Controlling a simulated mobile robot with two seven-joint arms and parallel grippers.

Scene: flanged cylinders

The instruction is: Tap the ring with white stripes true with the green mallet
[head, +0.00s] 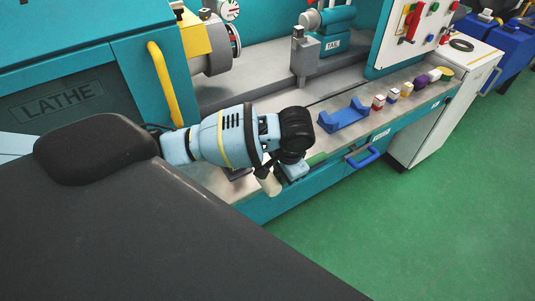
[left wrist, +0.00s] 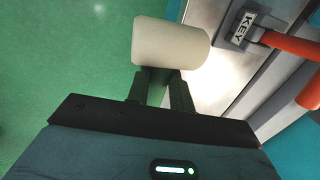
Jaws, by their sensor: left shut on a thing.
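My left gripper (head: 272,174) is low over the front ledge of the lathe. In the left wrist view its dark fingers (left wrist: 161,90) are shut, with a cream cylinder (left wrist: 170,42) just beyond the tips. This cylinder looks like the mallet's head; it also shows below the gripper in the head view (head: 268,185). A short green piece (head: 317,158) shows beside the gripper, perhaps the mallet's handle. The grip itself is mostly hidden. The grey chuck (head: 212,55) at upper left has a face with coloured marks, seen edge-on. I cannot make out the white-striped ring for certain.
A blue cradle (head: 343,115) and several small coloured pieces (head: 393,95) line the ledge (head: 360,140). A block labelled KEY (left wrist: 245,27) with an orange-red handle (left wrist: 290,43) is near the gripper. A yellow handle (head: 165,84) and tailstock (head: 332,42) stand behind. Green floor is clear in front.

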